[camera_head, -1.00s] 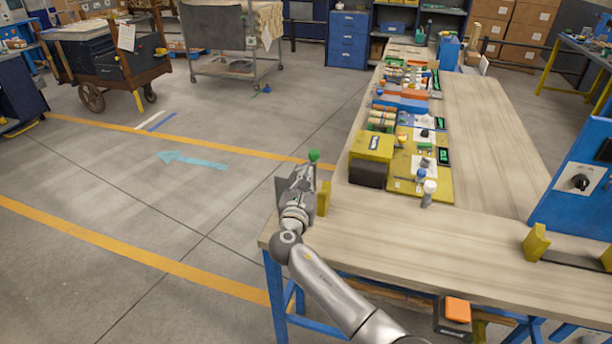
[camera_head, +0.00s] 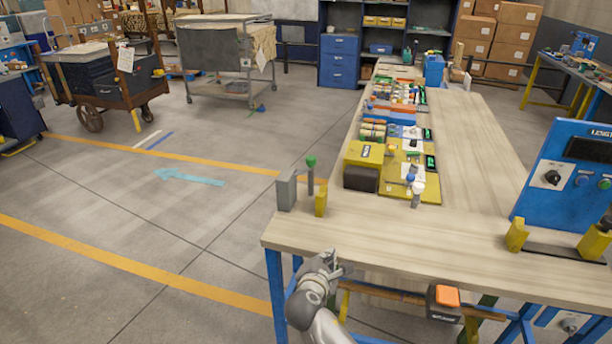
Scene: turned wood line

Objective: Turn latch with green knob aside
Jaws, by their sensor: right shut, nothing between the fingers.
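The green knob (camera_head: 311,161) tops a thin grey lever (camera_head: 310,180) at the table's left edge. The lever stands close to upright between a grey block (camera_head: 286,190) and a yellow post (camera_head: 321,200). My right gripper (camera_head: 335,262) is low in the picture at the table's front edge, shut and empty, well apart from the latch. My left gripper is not in view.
The wooden table top (camera_head: 400,235) is bare at the front. A yellow box (camera_head: 364,160) and several small parts stand farther back. Yellow stops (camera_head: 516,235) and a blue control panel (camera_head: 565,180) are at the right. An orange-topped box (camera_head: 446,300) hangs below the front edge.

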